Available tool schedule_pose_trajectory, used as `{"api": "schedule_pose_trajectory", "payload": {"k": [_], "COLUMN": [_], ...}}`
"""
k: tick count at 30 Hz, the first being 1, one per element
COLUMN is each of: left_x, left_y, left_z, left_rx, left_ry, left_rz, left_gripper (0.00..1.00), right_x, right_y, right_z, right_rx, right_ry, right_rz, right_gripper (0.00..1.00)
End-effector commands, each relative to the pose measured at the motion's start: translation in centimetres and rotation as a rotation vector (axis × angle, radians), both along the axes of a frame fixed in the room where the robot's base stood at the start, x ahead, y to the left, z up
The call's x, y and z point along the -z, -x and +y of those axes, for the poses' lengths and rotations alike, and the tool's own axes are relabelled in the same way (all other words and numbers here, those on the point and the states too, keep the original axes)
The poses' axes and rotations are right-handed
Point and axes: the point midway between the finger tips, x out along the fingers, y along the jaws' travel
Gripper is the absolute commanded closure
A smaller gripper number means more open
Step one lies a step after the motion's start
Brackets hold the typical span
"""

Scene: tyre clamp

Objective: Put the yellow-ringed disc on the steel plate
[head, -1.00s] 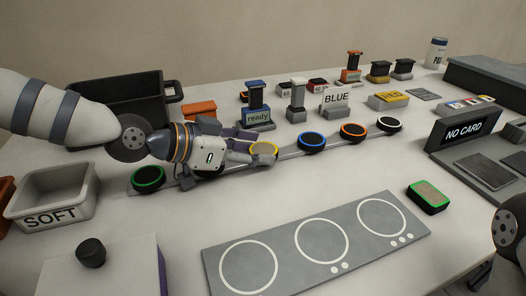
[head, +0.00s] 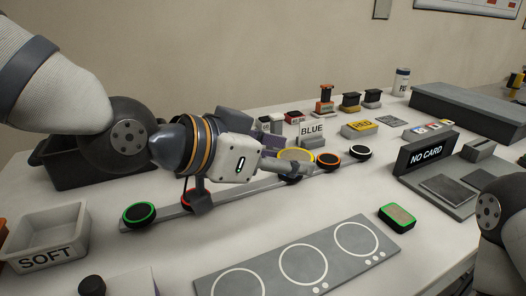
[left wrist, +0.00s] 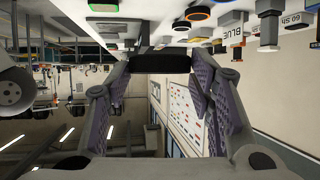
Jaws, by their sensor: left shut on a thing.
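In the left wrist view the disc (left wrist: 162,63) shows dark between the two fingers (left wrist: 160,85). My left gripper is shut on it. My right gripper is out of view; part of my right arm shows at the right edge.
On the rail are green-ringed (head: 139,213), red-ringed (head: 199,201), blue-ringed (head: 290,178), orange-ringed (head: 327,161) and white-ringed (head: 360,153) discs. A green pad (head: 397,216) lies right of the plate. The SOFT bin (head: 47,240) is left; the NO CARD stand (head: 426,146) is right.

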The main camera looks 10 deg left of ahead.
Motion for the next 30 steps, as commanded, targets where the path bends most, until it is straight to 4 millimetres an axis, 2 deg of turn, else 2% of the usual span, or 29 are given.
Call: {"api": "schedule_pose_trajectory", "payload": {"k": [2, 5, 8, 12, 15, 18, 20, 23, 27, 30], "left_x": [-0.3, -0.2, 0.8, 3.4, 4.6, 5.0, 4.6, 3.1, 0.6, -0.2], "left_y": [-0.2, -1.6, -3.1, -3.9, -3.7, -3.5, -3.7, -4.1, -3.5, -2.2], "left_z": [0.0, 1.6, 4.8, 10.5, 13.1, 14.2, 13.7, 11.2, 5.6, 2.6], "left_rx": [-0.04, -0.169, -0.347, -0.608, -0.715, -0.758, -0.738, -0.635, -0.387, -0.225], "left_ry": [-0.002, -0.003, -0.003, -0.004, -0.004, -0.003, -0.003, -0.005, -0.006, -0.003], "left_rz": [-0.003, -0.003, 0.0, 0.006, 0.003, -0.002, -0.006, -0.013, -0.013, -0.005], "left_gripper": [0.79, 0.79, 0.79, 0.79, 0.79, 0.79, 0.79, 0.79, 0.79, 0.79], "right_x": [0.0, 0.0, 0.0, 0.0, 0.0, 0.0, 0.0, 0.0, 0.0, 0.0], "right_y": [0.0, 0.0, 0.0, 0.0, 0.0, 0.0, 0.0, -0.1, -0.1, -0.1], "right_z": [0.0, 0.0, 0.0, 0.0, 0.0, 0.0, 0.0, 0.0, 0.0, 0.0], "right_rx": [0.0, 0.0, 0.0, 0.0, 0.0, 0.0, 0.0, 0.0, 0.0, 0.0], "right_ry": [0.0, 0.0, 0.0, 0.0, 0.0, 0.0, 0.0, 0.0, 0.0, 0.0], "right_rz": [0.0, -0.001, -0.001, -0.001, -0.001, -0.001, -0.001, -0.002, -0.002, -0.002], "right_gripper": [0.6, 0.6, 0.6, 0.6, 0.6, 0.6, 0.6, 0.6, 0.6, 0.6]}}
